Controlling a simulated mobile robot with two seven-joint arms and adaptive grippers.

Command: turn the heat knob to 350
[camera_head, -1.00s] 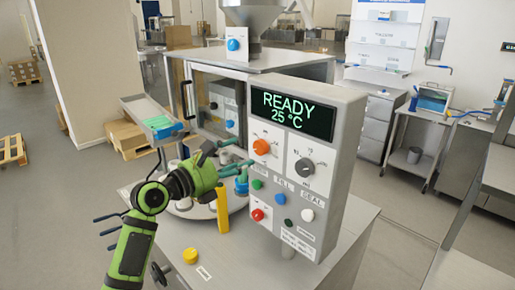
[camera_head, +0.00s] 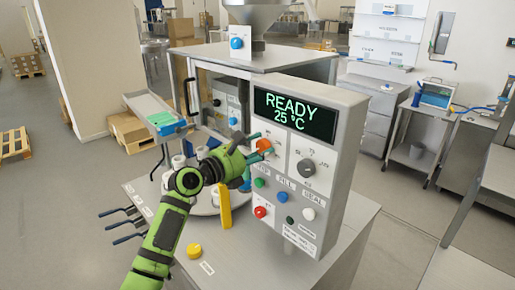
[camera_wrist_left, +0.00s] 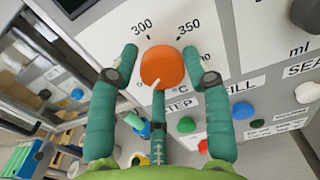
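The orange heat knob (camera_head: 264,147) is on the control panel (camera_head: 342,150), left of a grey knob. In the left wrist view the knob (camera_wrist_left: 162,68) shows a white pointer mark toward its lower left, with 300 and 350 printed above it. My left gripper (camera_head: 262,146) is at the knob. In the left wrist view its teal fingers (camera_wrist_left: 165,65) are spread on both sides of the knob, with small gaps visible. The display (camera_head: 294,113) reads READY 25 °C. My right gripper is not in view.
A grey knob (camera_head: 306,167) sits to the right. Below are green (camera_head: 259,183), blue (camera_head: 282,196), red (camera_head: 260,212) and white (camera_head: 308,214) buttons. A yellow post (camera_head: 224,204) and a yellow round button (camera_head: 194,251) stand near my left arm.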

